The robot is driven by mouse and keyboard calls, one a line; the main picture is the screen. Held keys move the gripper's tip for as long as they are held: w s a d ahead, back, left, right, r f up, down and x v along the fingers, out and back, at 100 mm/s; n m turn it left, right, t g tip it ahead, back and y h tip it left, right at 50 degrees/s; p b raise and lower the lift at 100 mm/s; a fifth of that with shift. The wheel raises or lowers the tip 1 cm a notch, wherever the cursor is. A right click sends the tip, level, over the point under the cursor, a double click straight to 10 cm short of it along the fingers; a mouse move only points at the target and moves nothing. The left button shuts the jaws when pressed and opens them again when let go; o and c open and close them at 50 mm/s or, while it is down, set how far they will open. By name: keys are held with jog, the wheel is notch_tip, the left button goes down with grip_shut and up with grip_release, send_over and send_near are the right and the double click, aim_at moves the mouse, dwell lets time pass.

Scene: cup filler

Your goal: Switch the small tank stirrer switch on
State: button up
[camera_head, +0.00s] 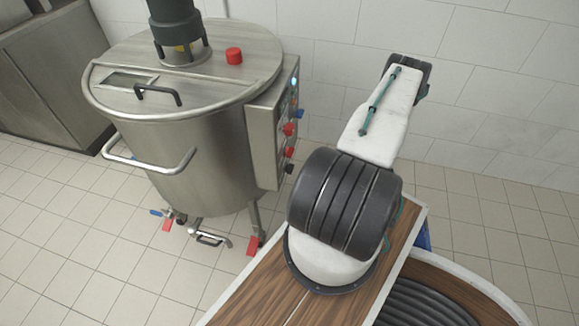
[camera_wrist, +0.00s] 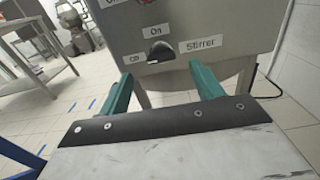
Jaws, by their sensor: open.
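The stirrer switch (camera_wrist: 160,51) is a dark rotary knob on a grey steel panel in the wrist view. A "Stirrer" label is at its right, an "On" label above it and an "Off" label at its left. Which label the knob points to is not clear. My gripper (camera_wrist: 160,70) is open, with its two green fingers apart below the knob and to either side of it; nothing is between them. In the head view the steel tank (camera_head: 190,150) carries a control box (camera_head: 262,130) on its right side. My gripper is hidden in the head view.
The tank lid has a black handle (camera_head: 158,93) and a red knob (camera_head: 234,56). A pipe handle (camera_head: 160,165) sticks out at its front. A steel table (camera_wrist: 30,60) stands at the left in the wrist view. Tiled floor is clear between them.

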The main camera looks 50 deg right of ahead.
aim_at(290, 169)
jog(key=x, duration=0.6)
jog(key=shift+w, duration=0.2)
jog(key=c, duration=1)
jog(key=shift+m, duration=0.3)
jog(key=shift+d+f+m, duration=0.1)
jog(key=shift+m, duration=4.2)
jog(key=shift+d+f+m, duration=0.15)
jog(key=shift+m, duration=4.15)
